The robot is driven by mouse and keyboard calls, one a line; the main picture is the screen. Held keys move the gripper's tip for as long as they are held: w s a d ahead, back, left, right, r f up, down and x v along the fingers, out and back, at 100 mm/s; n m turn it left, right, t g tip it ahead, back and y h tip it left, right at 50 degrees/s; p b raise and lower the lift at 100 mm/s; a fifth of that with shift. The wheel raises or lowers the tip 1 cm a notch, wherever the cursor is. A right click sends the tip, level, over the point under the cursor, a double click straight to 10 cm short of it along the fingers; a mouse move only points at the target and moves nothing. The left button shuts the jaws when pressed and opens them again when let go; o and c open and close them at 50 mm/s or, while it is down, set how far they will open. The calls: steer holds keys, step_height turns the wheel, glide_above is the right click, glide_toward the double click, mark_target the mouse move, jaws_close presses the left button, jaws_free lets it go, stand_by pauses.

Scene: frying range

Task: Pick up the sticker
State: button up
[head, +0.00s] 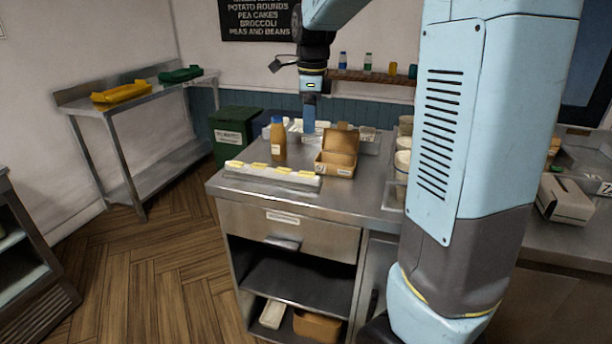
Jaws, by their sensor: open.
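A long pale holder (272,178) lies along the front of the steel counter (355,205). Several small yellow pieces sit along its top, which look like the stickers; one yellow sticker (283,170) is near the middle. They are too small to read. My gripper (309,128) hangs down from the arm above the back of the counter, behind the holder and apart from it. It is open with nothing seen in it. Its fingers show almost edge-on, so the gap between them is hard to see.
An orange-brown bottle (278,140) with a blue cap and an open cardboard box (334,165) stand behind the holder. White containers (365,140) are at the back. Stacked tubs (402,160) stand at the right, partly behind my arm. A green bin (233,130) is left of the counter.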

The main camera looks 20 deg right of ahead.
mark_target(306, 174)
steer(key=f, duration=0.5)
steer(key=w+f+m, duration=0.1)
steer(key=f, duration=0.4)
steer(key=w+f+m, duration=0.1)
steer(key=f, duration=0.4)
steer(key=shift+w, duration=0.25)
steer(key=shift+f, duration=0.25)
stand_by(0.4)
steer(key=shift+c, duration=0.4)
steer(key=c, duration=1)
